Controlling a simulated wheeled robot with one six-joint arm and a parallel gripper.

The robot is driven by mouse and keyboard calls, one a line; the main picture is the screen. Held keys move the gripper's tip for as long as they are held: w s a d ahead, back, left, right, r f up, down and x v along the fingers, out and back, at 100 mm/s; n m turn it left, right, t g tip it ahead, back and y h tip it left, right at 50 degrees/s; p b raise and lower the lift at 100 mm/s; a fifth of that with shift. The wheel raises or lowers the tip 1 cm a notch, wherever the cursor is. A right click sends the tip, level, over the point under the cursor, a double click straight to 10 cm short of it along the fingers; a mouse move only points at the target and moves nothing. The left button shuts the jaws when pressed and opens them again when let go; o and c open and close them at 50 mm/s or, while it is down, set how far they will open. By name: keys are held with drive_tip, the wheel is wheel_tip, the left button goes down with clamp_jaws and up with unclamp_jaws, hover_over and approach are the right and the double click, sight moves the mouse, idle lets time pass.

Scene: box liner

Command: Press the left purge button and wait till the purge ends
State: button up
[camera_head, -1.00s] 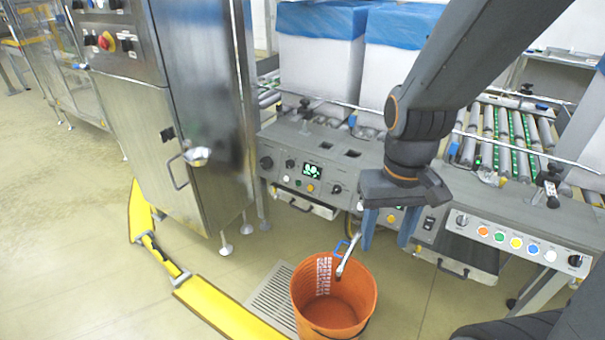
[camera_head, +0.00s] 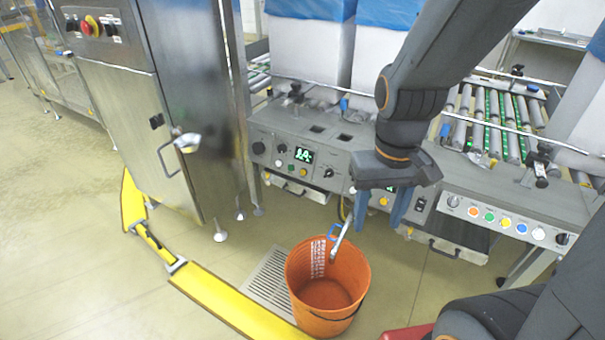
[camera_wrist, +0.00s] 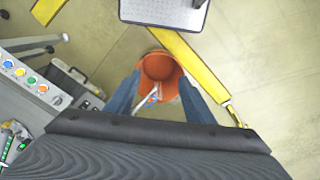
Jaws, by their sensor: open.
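A grey control panel (camera_head: 277,150) with knobs, small buttons and a lit green display (camera_head: 304,155) stands left of my gripper (camera_head: 380,218). A second panel section is partly hidden behind my gripper; a yellow button (camera_head: 383,201) shows between its fingers. My gripper is open and empty, fingers pointing down, in front of that section. Labels are too small to read, so I cannot tell which button is the left purge one. An orange bucket (camera_head: 328,290) stands on the floor below a metal spout with a blue handle (camera_head: 334,232). The wrist view shows the bucket (camera_wrist: 160,72) beyond the open fingers.
A steel cabinet (camera_head: 190,90) stands at left. A yellow floor barrier (camera_head: 225,298) runs past a floor grate (camera_head: 268,285). A panel with coloured buttons (camera_head: 505,222) is at right, in front of a roller conveyor (camera_head: 500,115). Blue-lined white boxes (camera_head: 310,50) stand behind.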

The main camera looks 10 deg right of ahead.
drive_tip(key=shift+c, duration=0.3)
clamp_jaws()
idle(1.3)
